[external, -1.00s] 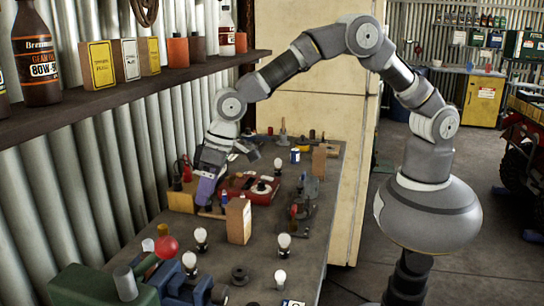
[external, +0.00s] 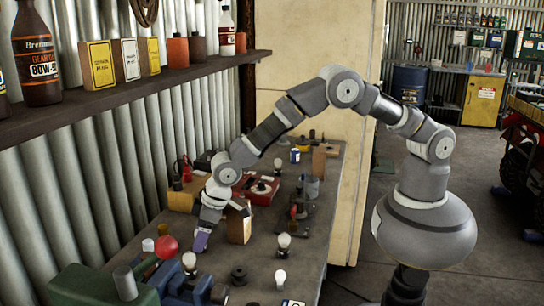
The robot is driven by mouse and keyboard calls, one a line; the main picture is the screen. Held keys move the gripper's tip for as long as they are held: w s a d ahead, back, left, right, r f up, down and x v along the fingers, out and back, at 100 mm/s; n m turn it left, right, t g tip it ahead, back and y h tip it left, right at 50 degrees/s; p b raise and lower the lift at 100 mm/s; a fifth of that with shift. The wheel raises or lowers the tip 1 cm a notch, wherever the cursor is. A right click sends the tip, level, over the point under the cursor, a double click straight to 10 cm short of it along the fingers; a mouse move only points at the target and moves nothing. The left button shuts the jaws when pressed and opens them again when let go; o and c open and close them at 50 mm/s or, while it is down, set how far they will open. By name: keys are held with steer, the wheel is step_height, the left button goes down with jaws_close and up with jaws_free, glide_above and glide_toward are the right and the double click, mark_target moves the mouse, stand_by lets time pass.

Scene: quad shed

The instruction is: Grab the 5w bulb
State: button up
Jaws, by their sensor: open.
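Several white bulbs with dark bases stand upright on the grey workbench (external: 257,262). One bulb (external: 284,241) is near the middle, one bulb (external: 280,277) is nearer the front, one bulb (external: 189,262) is by the blue vise, and one bulb (external: 277,165) is further back. No wattage marking can be read, so I cannot tell which is 5w. My gripper (external: 201,241) points down, low over the left part of the bench, open. Its purple finger covers the spot of another bulb, which is hidden; I cannot tell whether they touch.
A tan box (external: 239,222) stands close behind and right of my gripper. A blue vise (external: 182,287) and a red ball (external: 166,247) are in front and left. A red toolbox (external: 262,188) lies further back. A shelf (external: 130,87) runs along the corrugated wall.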

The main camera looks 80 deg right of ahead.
steer(key=c, duration=1.1)
